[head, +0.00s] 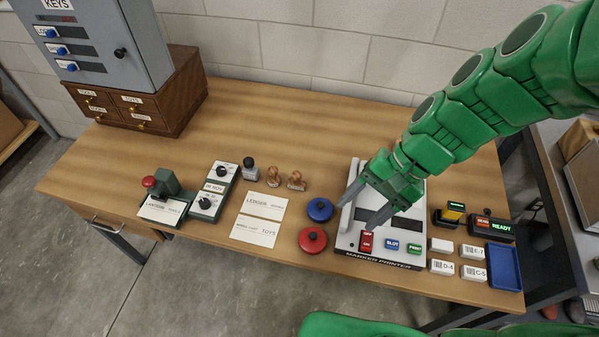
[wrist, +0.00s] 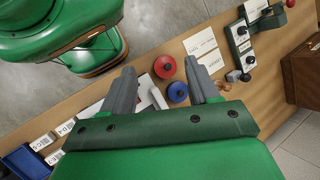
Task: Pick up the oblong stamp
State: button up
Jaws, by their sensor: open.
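Two wooden-handled stamps stand on the desk in the head view: a left one (head: 273,177) and a right one (head: 297,182), whose base looks wider. A dark-handled stamp (head: 250,169) with a grey body stands left of them. Which base is oblong is hard to tell at this size. In the wrist view the wooden stamps (wrist: 234,76) are small, just beyond the right finger, and the dark-handled stamp (wrist: 250,60) is farther off. My gripper (head: 356,214) is open and empty above the marker printer (head: 402,262), to the right of the stamps and apart from them.
A blue round lidded piece (head: 320,209) and a red one (head: 313,240) sit between the stamps and printer. Ledger cards (head: 264,206) lie in front of the stamps. The desk behind the stamps (head: 270,125) is clear.

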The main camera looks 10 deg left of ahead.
aim_at(299, 174)
jog(key=w+a+f+m+t+y, duration=0.2)
jog(key=w+a+f+m+y, duration=0.2)
jog(key=w+f+m, duration=0.5)
jog(key=w+a+f+m+t+y, duration=0.2)
jog(key=w+a+f+m+y, duration=0.3)
jog(key=w+f, duration=0.5)
jog(key=shift+m+h, duration=0.5)
jog(key=shift+m, duration=0.1)
jog(key=shift+w+a+f, duration=0.2)
jog(key=shift+a, duration=0.7)
jog(key=shift+w+a+f, duration=0.15)
jog(key=shift+a, duration=0.8)
jog(key=shift+w+a+f, duration=0.2)
jog(key=shift+a, duration=0.7)
jog(key=shift+f+x, duration=0.25)
jog(key=shift+x, duration=1.65)
jog(key=shift+a+f, duration=0.25)
jog(key=shift+a, duration=0.4)
jog(key=c, duration=1)
